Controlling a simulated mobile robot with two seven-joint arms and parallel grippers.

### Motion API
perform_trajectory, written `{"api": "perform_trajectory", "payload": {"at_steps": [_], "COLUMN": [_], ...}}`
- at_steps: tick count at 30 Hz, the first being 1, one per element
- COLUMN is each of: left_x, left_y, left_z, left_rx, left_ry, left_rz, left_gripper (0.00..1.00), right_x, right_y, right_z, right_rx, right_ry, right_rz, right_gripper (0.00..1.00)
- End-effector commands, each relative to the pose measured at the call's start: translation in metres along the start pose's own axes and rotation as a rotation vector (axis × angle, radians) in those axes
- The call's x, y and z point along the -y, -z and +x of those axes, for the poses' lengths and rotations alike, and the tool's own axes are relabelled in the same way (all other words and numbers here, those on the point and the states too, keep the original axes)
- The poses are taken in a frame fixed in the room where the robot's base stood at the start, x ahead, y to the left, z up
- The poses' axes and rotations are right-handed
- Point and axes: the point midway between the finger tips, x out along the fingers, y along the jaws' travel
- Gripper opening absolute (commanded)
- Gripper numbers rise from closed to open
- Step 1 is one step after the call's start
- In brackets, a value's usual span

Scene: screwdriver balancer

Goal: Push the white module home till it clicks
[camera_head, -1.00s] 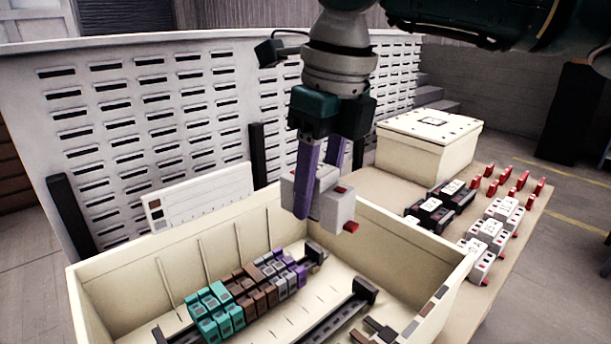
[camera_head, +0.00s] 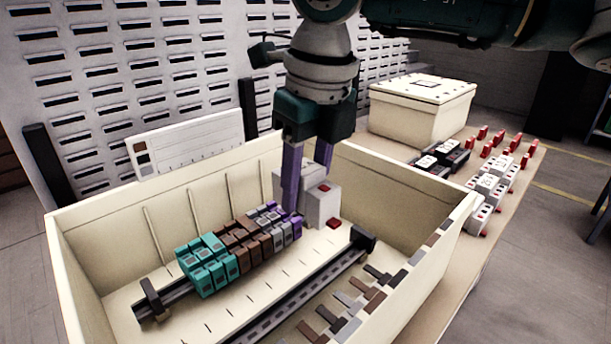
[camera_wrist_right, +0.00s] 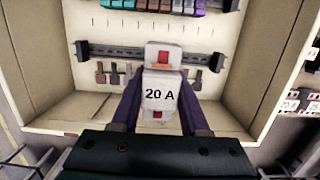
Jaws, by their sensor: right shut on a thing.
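The white module (camera_head: 320,207) has a red part at its lower front and is clasped between the purple fingers of my right gripper (camera_head: 307,180). In the head view it is low inside the cream box (camera_head: 185,212), at the right end of the row of modules. Whether it touches the rear rail (camera_head: 182,296) or the purple module (camera_head: 291,222) beside it I cannot tell; its underside is hidden. In the right wrist view, a white module marked 20 A (camera_wrist_right: 160,95) sits between the fingers. My left gripper is not in view.
A second, bare rail (camera_head: 305,305) runs along the front of the box, with several brown and grey clips (camera_head: 345,318) near it. Teal, brown and grey modules fill part of the rear rail. A lidded cream box (camera_head: 422,108) and more modules (camera_head: 490,185) stand on the table at right.

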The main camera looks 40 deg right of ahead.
Motion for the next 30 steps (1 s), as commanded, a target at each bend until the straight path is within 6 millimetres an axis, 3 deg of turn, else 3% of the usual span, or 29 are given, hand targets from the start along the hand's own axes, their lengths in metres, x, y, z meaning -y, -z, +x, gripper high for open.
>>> {"api": "perform_trajectory", "payload": {"at_steps": [3, 30], "left_x": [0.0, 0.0], "left_y": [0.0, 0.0], "left_z": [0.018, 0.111], "left_rx": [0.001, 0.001], "left_ry": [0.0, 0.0], "left_rz": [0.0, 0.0], "left_gripper": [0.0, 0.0], "right_x": [0.0, 0.0], "right_y": [0.003, 0.021], "right_z": [0.021, 0.135], "right_rx": [0.0, 0.0], "right_ry": [0.0, 0.0], "right_rz": [-0.001, -0.001], "right_gripper": [0.0, 0.0]}}
